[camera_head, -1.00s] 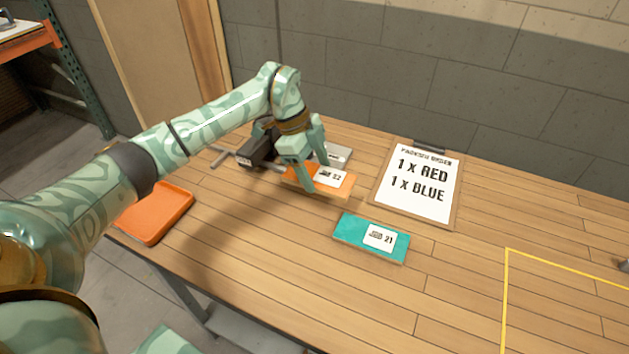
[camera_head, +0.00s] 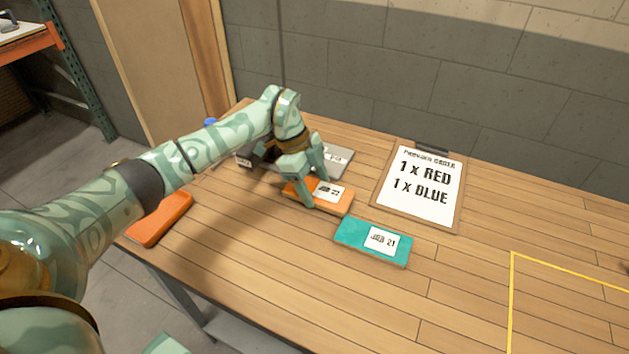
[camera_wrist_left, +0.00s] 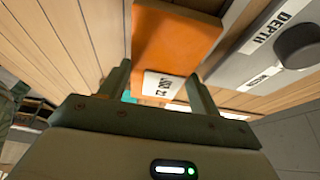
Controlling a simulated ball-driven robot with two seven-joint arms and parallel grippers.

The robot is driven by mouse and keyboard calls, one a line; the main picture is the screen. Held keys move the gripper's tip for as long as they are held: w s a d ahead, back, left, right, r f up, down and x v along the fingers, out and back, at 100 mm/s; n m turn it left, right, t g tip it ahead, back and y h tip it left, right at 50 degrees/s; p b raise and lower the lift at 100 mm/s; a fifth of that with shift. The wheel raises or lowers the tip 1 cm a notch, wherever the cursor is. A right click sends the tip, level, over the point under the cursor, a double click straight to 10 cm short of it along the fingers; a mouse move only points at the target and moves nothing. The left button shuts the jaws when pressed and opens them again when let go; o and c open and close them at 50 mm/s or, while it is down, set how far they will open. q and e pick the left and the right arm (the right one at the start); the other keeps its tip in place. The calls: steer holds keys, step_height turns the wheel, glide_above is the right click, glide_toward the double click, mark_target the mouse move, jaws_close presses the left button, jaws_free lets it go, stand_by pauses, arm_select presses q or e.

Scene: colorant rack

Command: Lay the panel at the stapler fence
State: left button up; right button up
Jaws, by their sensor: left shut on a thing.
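The orange panel (camera_head: 333,203) with a white job label lies low over the table beside the stapler. My left gripper (camera_head: 311,196) is shut on it, with one finger in front of its near edge. In the left wrist view the orange panel (camera_wrist_left: 172,45) sits between the two fingers (camera_wrist_left: 160,82). The stapler (camera_head: 335,160), a grey plate with a dark body, is just behind the panel and partly hidden by my arm. In the wrist view its grey plate, marked DEPTH, shows with a dark knob (camera_wrist_left: 298,45). My right gripper is out of view.
A teal panel labelled JOB 21 (camera_head: 359,246) lies right of the orange one. A clipboard (camera_head: 375,193) rests behind it. An orange tray (camera_head: 160,220) is at the left table edge. A yellow outline (camera_head: 512,300) marks clear table at right.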

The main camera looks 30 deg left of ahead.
arm_select(q)
steer(key=o, duration=1.1)
steer(key=shift+r, duration=0.25)
steer(key=p+v, duration=0.2)
steer(key=v, duration=1)
steer(key=shift+r+p, duration=0.35)
steer(key=shift+p, duration=0.05)
